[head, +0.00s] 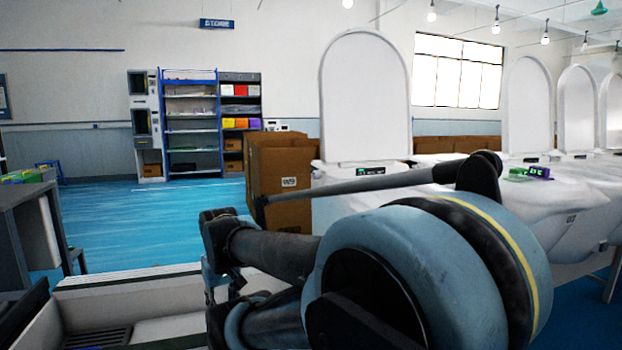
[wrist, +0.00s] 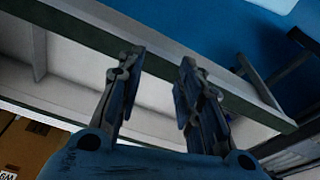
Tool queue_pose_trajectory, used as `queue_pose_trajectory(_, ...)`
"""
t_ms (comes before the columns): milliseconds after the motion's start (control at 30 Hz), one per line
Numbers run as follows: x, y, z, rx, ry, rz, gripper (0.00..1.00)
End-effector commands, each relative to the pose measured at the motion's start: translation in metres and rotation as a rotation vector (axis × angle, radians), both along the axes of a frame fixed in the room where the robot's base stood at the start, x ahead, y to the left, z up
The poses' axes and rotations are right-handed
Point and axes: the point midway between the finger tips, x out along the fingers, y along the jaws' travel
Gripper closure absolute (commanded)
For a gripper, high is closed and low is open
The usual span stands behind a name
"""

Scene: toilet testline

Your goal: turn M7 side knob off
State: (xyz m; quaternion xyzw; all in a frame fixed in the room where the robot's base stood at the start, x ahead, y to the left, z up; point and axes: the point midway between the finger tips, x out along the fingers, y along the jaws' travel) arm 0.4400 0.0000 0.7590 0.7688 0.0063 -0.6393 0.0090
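Several white toilets with raised rounded lids stand in a row at the right of the head view. The nearest toilet (head: 365,100) has a small dark panel with a green light (head: 371,171) below its lid. My arm hides much of its body. I cannot read an M7 label, and no side knob can be made out in either view. My gripper (wrist: 158,70) shows in the wrist view with its two fingers apart and nothing between them. Beyond the fingers are a grey beam and pale panels, with no toilet or knob recognisable.
Cardboard boxes (head: 283,165) stand left of the nearest toilet; one (wrist: 22,148) shows in the wrist view's lower left corner. A blue shelf rack (head: 190,125) stands at the back wall. A grey table (head: 25,205) is at the left. Blue floor (head: 130,215) is open between.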

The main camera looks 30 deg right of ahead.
Motion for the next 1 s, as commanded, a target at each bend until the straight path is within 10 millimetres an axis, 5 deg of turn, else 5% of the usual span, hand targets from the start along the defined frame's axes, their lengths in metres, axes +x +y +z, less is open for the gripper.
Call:
queue_pose_trajectory(133, -0.007, -0.001, 0.005, -0.003, -0.009, -0.004, 0.49)
queue_pose_trajectory(367, 0.011, -0.030, 0.025, -0.087, 0.007, -0.105, 0.49)
queue_pose_trajectory(1000, 0.133, -0.167, 0.130, -0.577, -0.081, -0.693, 0.49)
